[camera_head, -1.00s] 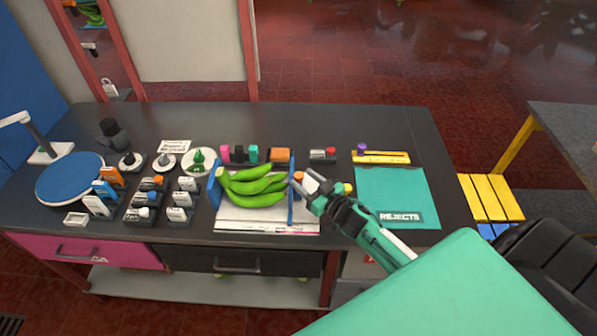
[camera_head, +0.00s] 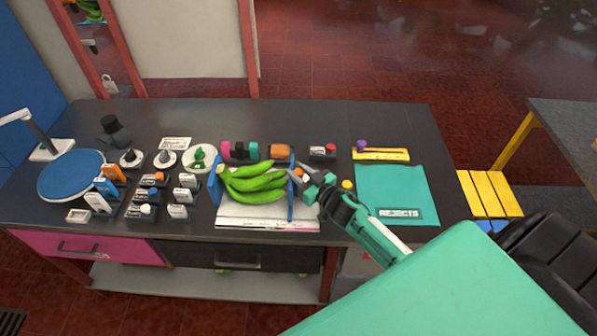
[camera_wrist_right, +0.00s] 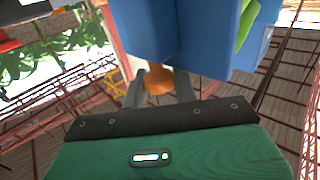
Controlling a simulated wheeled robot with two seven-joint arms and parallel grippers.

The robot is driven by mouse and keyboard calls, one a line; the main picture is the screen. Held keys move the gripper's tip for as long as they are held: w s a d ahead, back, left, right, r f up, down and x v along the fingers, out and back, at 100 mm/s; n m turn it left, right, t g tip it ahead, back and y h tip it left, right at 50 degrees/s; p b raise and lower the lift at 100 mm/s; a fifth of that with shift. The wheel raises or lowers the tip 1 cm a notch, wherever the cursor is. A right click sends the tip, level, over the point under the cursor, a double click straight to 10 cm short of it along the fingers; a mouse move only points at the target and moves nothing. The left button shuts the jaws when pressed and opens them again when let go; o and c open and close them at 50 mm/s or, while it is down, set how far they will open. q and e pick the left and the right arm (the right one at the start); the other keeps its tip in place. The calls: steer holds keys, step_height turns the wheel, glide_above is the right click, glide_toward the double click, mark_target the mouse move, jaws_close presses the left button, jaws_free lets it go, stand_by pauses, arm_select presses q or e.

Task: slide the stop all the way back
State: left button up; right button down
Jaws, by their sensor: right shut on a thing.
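The stop is an upright blue plate (camera_head: 291,198) at the right end of a white board (camera_head: 260,222) on the dark workbench. A bunch of green bananas (camera_head: 255,183) lies on the board, against or close to the stop's left side. My right gripper (camera_head: 301,176) is at the stop's right side. In the right wrist view its two fingers stand either side of an orange knob (camera_wrist_right: 158,80) on the blue stop (camera_wrist_right: 190,35), and it is shut on the knob. The fingertips are partly hidden. My left gripper is not in view.
A second blue plate (camera_head: 215,186) stands at the board's left end. A teal rejects mat (camera_head: 390,190) and a yellow slider strip (camera_head: 380,155) lie to the right. Small boxes stand behind the bananas. Several labelled blocks and a blue round plate (camera_head: 72,174) are at left.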

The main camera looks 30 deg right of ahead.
steer(key=s+d, duration=0.1)
steer(key=d, duration=0.1)
steer(key=s+d, duration=0.1)
steer(key=d, duration=0.1)
steer(key=shift+s+d, duration=0.1)
steer(key=shift+s, duration=0.2)
steer(key=c, duration=1.1)
jaws_free()
steer(key=shift+c, duration=0.2)
steer(key=b+v, duration=0.4)
steer(key=v, duration=0.9)
steer(key=shift+s, duration=0.35)
steer(key=shift+d, duration=0.1)
